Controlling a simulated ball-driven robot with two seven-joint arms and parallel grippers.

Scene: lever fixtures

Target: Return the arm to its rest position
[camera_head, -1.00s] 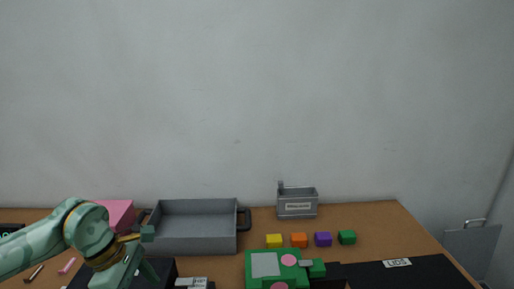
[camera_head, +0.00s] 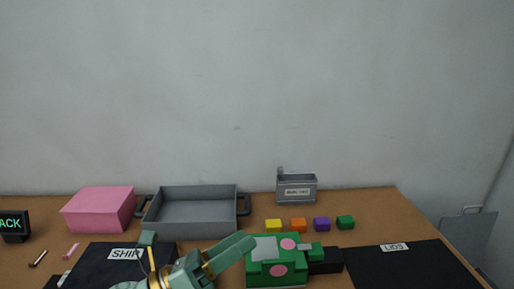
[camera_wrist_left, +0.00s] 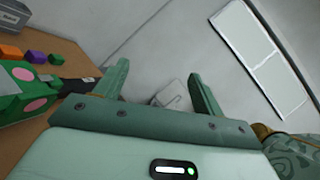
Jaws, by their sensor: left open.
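My left gripper (camera_head: 200,246) is low in the head view, in front of the dark SHIP mat (camera_head: 90,262) and left of a green box with pink discs (camera_head: 262,270). One finger slants up to the right towards the box's left edge; I cannot tell whether it touches. In the left wrist view the gripper (camera_wrist_left: 160,74) has its two fingers spread apart with nothing held between them. The green box shows there at the left edge (camera_wrist_left: 17,82), outside the fingers. My right gripper is in neither view.
A grey handled tray (camera_head: 196,222) and a pink box (camera_head: 98,210) stand at the back left. Small coloured blocks (camera_head: 298,225) line up below a grey labelled bin (camera_head: 296,190). A dark LIDS mat (camera_head: 410,268) lies at right. Bare wood shows beside the blocks.

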